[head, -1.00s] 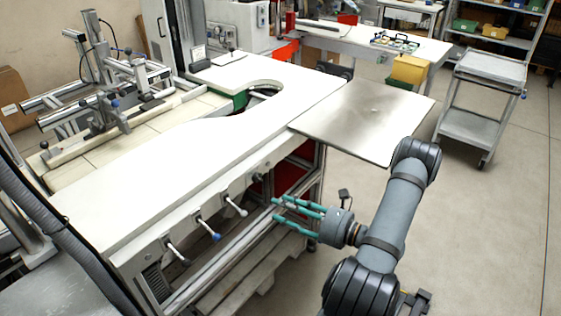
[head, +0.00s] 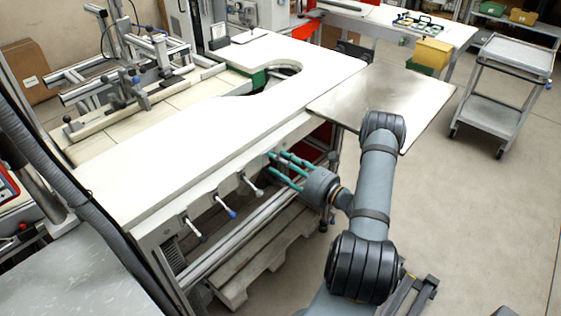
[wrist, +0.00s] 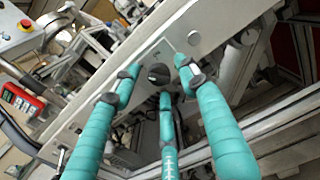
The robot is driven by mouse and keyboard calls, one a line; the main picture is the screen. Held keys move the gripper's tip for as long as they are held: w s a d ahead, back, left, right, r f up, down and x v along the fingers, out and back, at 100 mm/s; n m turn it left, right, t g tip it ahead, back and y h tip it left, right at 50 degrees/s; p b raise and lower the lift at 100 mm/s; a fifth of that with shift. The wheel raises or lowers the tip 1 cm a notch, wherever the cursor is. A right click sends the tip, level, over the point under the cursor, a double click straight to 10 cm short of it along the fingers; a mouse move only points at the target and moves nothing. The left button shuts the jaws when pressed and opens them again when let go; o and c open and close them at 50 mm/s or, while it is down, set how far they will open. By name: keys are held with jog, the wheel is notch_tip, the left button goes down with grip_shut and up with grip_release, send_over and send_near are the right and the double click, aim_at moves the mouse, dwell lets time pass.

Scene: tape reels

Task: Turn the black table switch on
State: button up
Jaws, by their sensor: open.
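The black switch (wrist: 158,73) is a small round knob on the pale front panel of the table, seen in the wrist view between my fingertips. In the head view I cannot make it out; my fingers cover that part of the panel. My gripper (head: 274,162) has teal fingers and points at the front panel from the right, below the tabletop edge. In the wrist view my gripper (wrist: 160,82) is open, with its fingertips spread around the knob. I cannot tell whether any finger touches it.
The white tabletop (head: 200,150) lies above, and a metal side plate (head: 385,95) juts out at the right.

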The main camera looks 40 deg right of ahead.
jog(key=c, duration=0.4)
grip_shut()
